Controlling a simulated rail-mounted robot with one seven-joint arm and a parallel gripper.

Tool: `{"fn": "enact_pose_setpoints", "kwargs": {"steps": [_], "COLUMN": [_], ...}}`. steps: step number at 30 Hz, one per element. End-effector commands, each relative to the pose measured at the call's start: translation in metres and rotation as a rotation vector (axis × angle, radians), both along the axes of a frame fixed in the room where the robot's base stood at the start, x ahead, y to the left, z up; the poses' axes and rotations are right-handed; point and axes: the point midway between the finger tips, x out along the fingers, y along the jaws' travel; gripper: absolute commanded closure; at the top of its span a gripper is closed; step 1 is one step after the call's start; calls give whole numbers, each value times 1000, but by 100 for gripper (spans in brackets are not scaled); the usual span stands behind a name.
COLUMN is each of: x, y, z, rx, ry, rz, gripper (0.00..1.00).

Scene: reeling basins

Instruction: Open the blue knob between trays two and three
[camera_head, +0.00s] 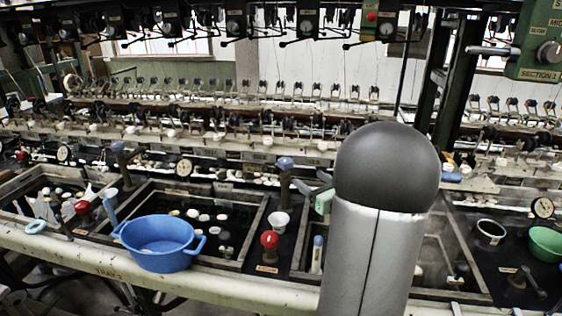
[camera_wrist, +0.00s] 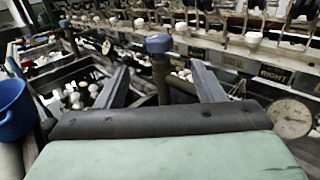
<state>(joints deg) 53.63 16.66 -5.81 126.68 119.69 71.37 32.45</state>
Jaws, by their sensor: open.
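The blue knob (camera_head: 285,163) tops a brown upright post between two dark trays, right of the blue basin. It also shows in the wrist view (camera_wrist: 158,43), upper middle, on its post. My gripper (camera_wrist: 161,68) is open and empty; its two dark fingers point toward the post, one to each side of it in the picture. The knob stands higher in the picture than the fingertips. I cannot tell whether the fingers reach around the post. In the head view my gripper (camera_head: 308,184) is just right of the knob, partly hidden behind my arm.
A red knob (camera_head: 269,239) and a white cup (camera_head: 279,222) stand near the post. A blue basin (camera_head: 160,243) rests on the tray's front edge. Another blue knob (camera_head: 117,146) is farther left. A round gauge (camera_wrist: 291,118) is right of my gripper.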

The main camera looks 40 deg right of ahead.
Motion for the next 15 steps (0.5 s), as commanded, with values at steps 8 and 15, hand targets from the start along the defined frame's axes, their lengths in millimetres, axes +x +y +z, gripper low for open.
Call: {"fn": "enact_pose_setpoints", "kwargs": {"steps": [8,15], "x": [63,112], "y": [-2,-5], "z": [1,1], "rx": [-1,-2], "ry": [0,1], "rz": [6,6], "gripper": [38,38]}}
